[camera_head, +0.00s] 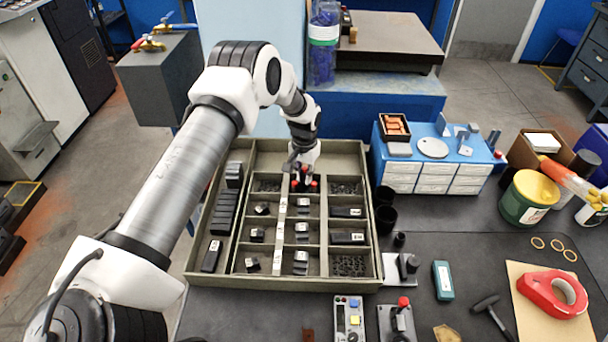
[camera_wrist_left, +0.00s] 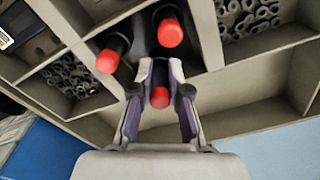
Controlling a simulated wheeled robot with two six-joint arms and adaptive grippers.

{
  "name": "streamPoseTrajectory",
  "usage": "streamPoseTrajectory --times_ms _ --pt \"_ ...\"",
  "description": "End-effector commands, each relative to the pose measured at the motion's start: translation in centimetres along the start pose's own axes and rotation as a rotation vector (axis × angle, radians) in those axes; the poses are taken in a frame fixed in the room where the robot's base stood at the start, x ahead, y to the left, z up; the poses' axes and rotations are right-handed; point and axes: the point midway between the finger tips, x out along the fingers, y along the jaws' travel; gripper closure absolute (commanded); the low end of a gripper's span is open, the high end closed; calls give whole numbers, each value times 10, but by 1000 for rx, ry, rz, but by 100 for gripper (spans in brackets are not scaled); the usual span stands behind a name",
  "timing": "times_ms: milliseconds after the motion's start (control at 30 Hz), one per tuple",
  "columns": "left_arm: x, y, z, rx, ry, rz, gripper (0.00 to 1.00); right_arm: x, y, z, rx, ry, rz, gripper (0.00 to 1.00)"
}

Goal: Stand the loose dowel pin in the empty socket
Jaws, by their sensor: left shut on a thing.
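My left gripper (camera_head: 303,173) is over the far middle compartment of the tray, and in the left wrist view (camera_wrist_left: 160,70) its fingers are shut around a dark dowel pin with a red end (camera_wrist_left: 160,97). Two more red-ended dark pins, one straight ahead (camera_wrist_left: 170,34) and one to the left (camera_wrist_left: 107,61), stand close beside the fingers. Red ends also show below the gripper in the head view (camera_head: 295,184). I cannot make out the empty socket; the gripper and pins cover that compartment. My right gripper is not in view.
The drab green compartment tray (camera_head: 290,283) has raised walls and dividers, with dark blocks and small rings in its cells. Some dark benchtop is clear.

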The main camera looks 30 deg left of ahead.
Motion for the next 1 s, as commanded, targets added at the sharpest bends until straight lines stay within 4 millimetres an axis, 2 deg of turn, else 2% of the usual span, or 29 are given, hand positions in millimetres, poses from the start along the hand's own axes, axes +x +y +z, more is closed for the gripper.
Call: streamPoseTrajectory --times_ms 33,100,133,200,833,1000 --pt "8 1 6 -1 -16 2 100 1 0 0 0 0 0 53" --pt "9 1 7 -1 -18 2 100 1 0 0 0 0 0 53" --pt "9 1 7 -1 -19 2 81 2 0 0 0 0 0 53" --pt "10 1 7 -1 -20 2 56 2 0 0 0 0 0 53" --pt "6 1 5 0 -13 1 55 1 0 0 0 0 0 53" --pt "-10 1 3 0 -9 1 55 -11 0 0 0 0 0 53"
